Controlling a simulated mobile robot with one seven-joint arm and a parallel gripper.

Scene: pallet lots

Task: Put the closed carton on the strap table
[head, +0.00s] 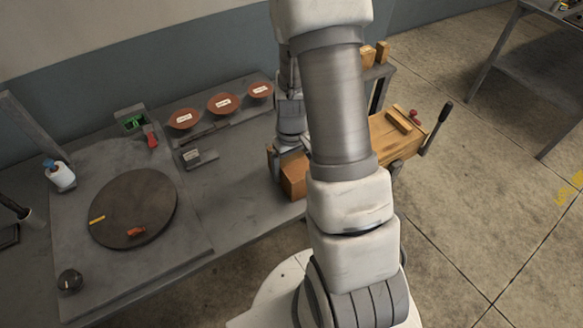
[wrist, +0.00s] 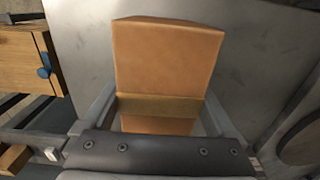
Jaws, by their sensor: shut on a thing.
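My gripper (wrist: 160,103) is shut on an orange-brown carton (wrist: 168,58), with a finger along each side of it. The carton's top looks closed, with a darker band across it near the fingers. In the head view the carton (head: 294,182) shows at the front right edge of the grey bench (head: 235,205), below my gripper (head: 289,150), partly hidden by my arm. I cannot tell whether it touches the bench. No table is clearly marked as the strap table. A wooden-topped stand (head: 392,145) with a crank handle is just right of my arm.
A dark round turntable (head: 133,210) with small items lies on the bench's left. Several reddish bowls (head: 222,103) with labels stand along the back. A white bottle (head: 60,176) is at far left. Another table (head: 530,55) stands at upper right, with open floor before it.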

